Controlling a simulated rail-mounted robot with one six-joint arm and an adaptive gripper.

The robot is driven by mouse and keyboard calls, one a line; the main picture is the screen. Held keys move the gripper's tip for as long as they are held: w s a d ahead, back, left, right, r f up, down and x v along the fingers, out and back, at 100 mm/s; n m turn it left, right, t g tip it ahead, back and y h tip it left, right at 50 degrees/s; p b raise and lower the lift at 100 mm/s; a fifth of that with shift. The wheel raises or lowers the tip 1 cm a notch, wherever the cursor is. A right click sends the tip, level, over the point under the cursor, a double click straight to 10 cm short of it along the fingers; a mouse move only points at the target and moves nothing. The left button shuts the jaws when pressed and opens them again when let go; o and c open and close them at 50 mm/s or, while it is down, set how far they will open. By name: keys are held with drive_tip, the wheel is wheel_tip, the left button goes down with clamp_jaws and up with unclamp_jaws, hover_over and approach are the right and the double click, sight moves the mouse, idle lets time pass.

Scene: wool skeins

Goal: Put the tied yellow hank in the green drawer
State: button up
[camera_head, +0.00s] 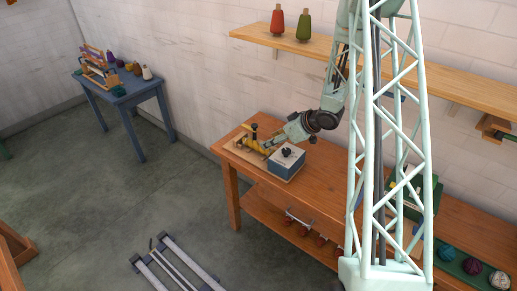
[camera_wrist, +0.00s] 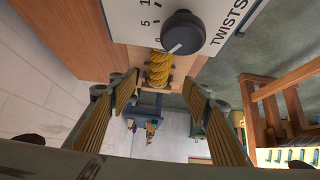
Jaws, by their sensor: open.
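The yellow hank (camera_head: 250,143) lies at the left end of the wooden workbench, by a small upright post with a dark top. In the wrist view, it is a thick twisted yellow rope (camera_wrist: 159,69) just past the dial. My gripper (camera_head: 269,146) reaches in from the right, low over the bench next to the hank. In the wrist view, its fingers (camera_wrist: 160,82) are spread and empty, with the hank in the gap beyond their tips. Whether it is tied I cannot tell. A dark green box (camera_head: 436,192) on the bench is partly hidden by my column; I cannot make out a drawer.
A blue-and-white box with a black knob (camera_head: 287,165) stands right beside my gripper; its dial reads TWISTS in the wrist view (camera_wrist: 182,33). A shelf (camera_head: 340,50) with red and green cones hangs above. A green tray (camera_head: 452,264) holds yarn balls.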

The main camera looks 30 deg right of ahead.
sight(258, 144)
drive_tip(key=shift+x, duration=2.6)
drive_tip(key=shift+b+x, duration=0.3)
drive_tip(key=shift+x, duration=2.3)
drive_tip(key=shift+r, duration=0.1)
drive_tip(key=shift+c, duration=0.3)
drive_tip(key=c, duration=0.9)
drive_tip(key=shift+r, duration=0.1)
drive_tip(key=shift+r+p, duration=0.6)
drive_tip(key=shift+r, duration=4.3)
